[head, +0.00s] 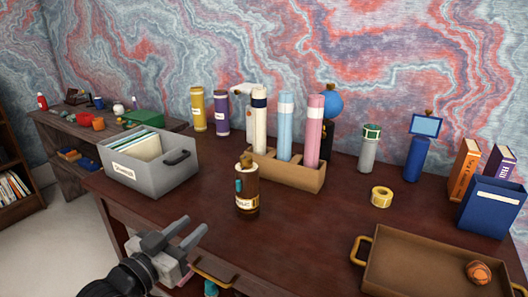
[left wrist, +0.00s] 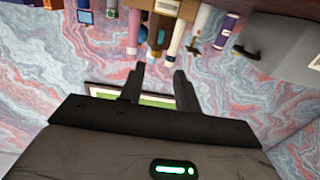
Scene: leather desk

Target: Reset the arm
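My left gripper (head: 183,236) is at the front left edge of the dark wooden desk (head: 305,220) in the head view, near the grey file box and the brown bottle. Its two fingers are spread apart with nothing between them. In the left wrist view the same gripper (left wrist: 160,85) shows its two dark fingers apart and empty, with the marbled wall and a framed picture behind them. That view appears upside down, with the desk objects along its top. My right gripper does not show in either view.
A grey file box (head: 148,168) stands at the desk's left. A brown bottle (head: 247,193) stands near the middle, before a wooden holder (head: 290,173) with several tubes. A yellow tape roll (head: 381,197) and a brown tray (head: 420,270) are at the right. The desk's front middle is clear.

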